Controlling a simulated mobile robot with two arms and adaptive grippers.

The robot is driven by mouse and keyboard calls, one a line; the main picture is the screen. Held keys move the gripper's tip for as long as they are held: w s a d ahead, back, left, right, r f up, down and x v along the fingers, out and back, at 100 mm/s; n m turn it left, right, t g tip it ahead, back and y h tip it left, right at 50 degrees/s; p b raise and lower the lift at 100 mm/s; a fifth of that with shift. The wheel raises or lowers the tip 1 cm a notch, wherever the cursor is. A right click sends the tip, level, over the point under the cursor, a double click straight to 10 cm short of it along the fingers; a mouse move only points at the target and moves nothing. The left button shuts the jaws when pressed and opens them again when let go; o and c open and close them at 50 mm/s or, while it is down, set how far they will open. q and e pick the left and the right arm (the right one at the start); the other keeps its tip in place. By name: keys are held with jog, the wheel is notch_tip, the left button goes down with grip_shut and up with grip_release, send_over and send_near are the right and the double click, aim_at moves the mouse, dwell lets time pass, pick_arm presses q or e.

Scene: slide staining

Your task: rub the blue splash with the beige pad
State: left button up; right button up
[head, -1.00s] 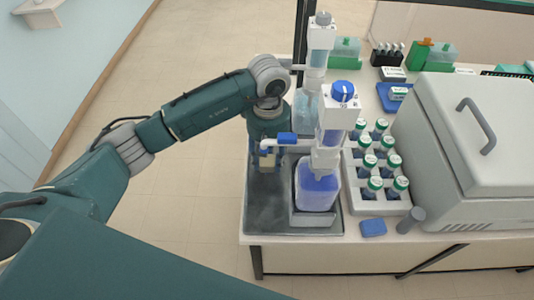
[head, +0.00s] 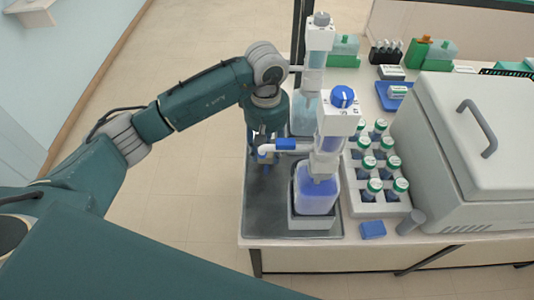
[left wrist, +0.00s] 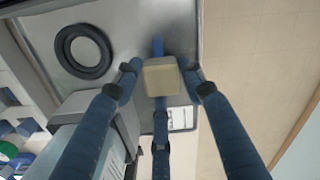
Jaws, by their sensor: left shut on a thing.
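My left gripper (left wrist: 158,78) is shut on the beige pad (left wrist: 161,77), a small block between its blue fingers in the left wrist view. In the head view this gripper (head: 264,158) points down over the grey metal tray (head: 268,212), left of the dispenser bottles. There the pad is mostly hidden by the fingers and a white spout. I cannot make out the blue splash for certain. A narrow blue strip shows beyond the pad in the left wrist view, and I cannot tell whether it is splash or finger. My right gripper is out of view.
A dispenser bottle with blue liquid (head: 316,192) stands right beside the gripper, its spout (head: 285,144) close to the fingers. A rack of green-capped bottles (head: 364,208), a blue block (head: 372,230) and a large grey machine (head: 460,160) lie further right. The tray's front left is clear.

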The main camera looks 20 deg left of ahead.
pick_arm(q)
jog(key=r, duration=0.2)
jog(key=r+p, duration=0.1)
jog(key=shift+s+d+r, duration=0.1)
jog(key=shift+s+r, duration=0.25)
jog(key=shift+s, duration=0.05)
jog(key=shift+r+p, duration=0.3)
jog(key=shift+w+r, duration=0.1)
jog(key=shift+r, duration=0.3)
jog(key=shift+r+p, duration=0.3)
jog(key=shift+r, duration=0.25)
pick_arm(e)
jog(key=shift+s+a+r, duration=0.1)
jog(key=shift+s+r, duration=0.9)
jog(key=shift+r, duration=0.25)
jog(key=shift+s, duration=0.1)
